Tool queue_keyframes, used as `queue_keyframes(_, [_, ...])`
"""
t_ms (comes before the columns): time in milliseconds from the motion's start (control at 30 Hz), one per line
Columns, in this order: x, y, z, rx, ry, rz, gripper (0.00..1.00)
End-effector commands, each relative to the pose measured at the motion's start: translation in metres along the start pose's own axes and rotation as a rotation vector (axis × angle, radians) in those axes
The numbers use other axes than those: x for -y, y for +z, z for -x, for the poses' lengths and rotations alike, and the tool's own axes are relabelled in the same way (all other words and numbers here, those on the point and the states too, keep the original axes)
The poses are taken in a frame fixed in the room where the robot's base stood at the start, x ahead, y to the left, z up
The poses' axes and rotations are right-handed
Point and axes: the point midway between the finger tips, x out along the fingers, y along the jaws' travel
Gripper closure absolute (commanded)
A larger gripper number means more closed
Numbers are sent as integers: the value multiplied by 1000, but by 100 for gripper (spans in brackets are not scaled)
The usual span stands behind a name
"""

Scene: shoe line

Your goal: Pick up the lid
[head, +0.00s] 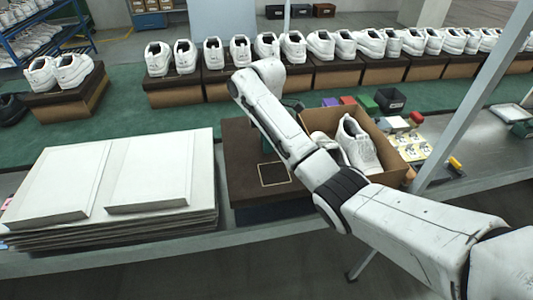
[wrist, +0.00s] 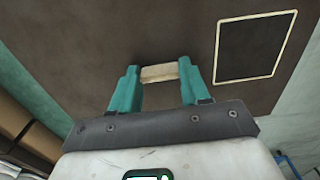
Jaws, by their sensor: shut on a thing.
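The lid (head: 243,170) is dark brown with a thin cream square outline on top. It lies flat just left of the open shoe box in the head view, and its brown surface (wrist: 90,35) fills much of the wrist view. My gripper's teal fingers (wrist: 159,73) are shut on a small tan piece at the lid's surface. In the head view my arm hides most of the gripper and part of the lid. I cannot tell whether the lid is lifted off what lies under it.
An open box (head: 392,150) with white shoes stands right of the lid. A stack of white flat sheets (head: 110,218) lies close on the left. A row of shoes on boxes (head: 415,72) runs along the green belt behind. A grey post (head: 470,100) rises at the right.

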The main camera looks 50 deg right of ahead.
Motion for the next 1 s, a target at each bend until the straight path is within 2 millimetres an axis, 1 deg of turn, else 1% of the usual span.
queue_keyframes(33, [-1,-1,16,-1,4,1,85])
queue_keyframes(133, [0,0,41,0,0,0,85])
queue_keyframes(400, [0,0,71,1,0,0,85])
queue_keyframes(600, [0,0,82,0,-1,0,85])
queue_keyframes(1000, [0,0,84,0,-1,-1,85])
